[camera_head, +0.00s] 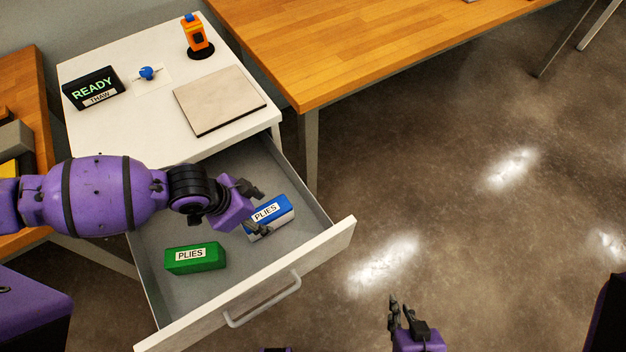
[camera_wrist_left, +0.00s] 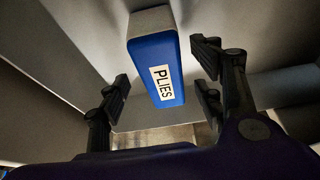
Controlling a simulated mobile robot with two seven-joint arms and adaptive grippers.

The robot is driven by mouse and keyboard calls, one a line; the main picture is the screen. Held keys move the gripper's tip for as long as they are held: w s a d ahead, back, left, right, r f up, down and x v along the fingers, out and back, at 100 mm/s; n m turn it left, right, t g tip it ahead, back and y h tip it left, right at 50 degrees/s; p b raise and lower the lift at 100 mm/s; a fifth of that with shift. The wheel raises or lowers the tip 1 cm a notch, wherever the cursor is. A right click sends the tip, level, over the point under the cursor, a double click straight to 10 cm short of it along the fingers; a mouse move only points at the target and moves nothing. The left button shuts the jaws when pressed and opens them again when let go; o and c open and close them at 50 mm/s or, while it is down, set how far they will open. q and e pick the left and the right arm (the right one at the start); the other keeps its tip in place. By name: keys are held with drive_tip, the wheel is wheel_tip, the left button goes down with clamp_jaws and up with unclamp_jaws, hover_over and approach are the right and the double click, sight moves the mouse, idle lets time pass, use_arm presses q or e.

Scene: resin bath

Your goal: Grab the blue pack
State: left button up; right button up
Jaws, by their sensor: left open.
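The blue pack (camera_head: 284,211), labelled PLIES, lies in the open drawer, toward its right side; its lower side is pale. My left gripper (camera_head: 256,209) is open in the drawer, right at the pack's left end, and partly covers it. In the left wrist view the blue pack (camera_wrist_left: 152,52) lies ahead, between the spread fingers of the left gripper (camera_wrist_left: 163,88), with gaps visible on both sides. I cannot tell whether a finger touches it. My right gripper (camera_head: 400,312) is low over the floor, away from the drawer; its jaw opening is unclear.
A green pack (camera_head: 194,266), also labelled PLIES, lies in the drawer (camera_head: 345,233) at the front left. The white cabinet top (camera_head: 150,45) carries a READY sign (camera_head: 92,88), a blue valve-like item (camera_head: 148,73), a flat plate (camera_head: 219,100) and an orange device (camera_head: 197,38). A wooden table (camera_head: 370,40) stands behind.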

sight(262, 214)
use_arm(q)
drive_tip(key=x, duration=0.4)
drive_tip(key=shift+w+d+f, duration=0.2)
drive_tip(key=shift+w+d, duration=0.05)
drive_tip(key=c, duration=1.5)
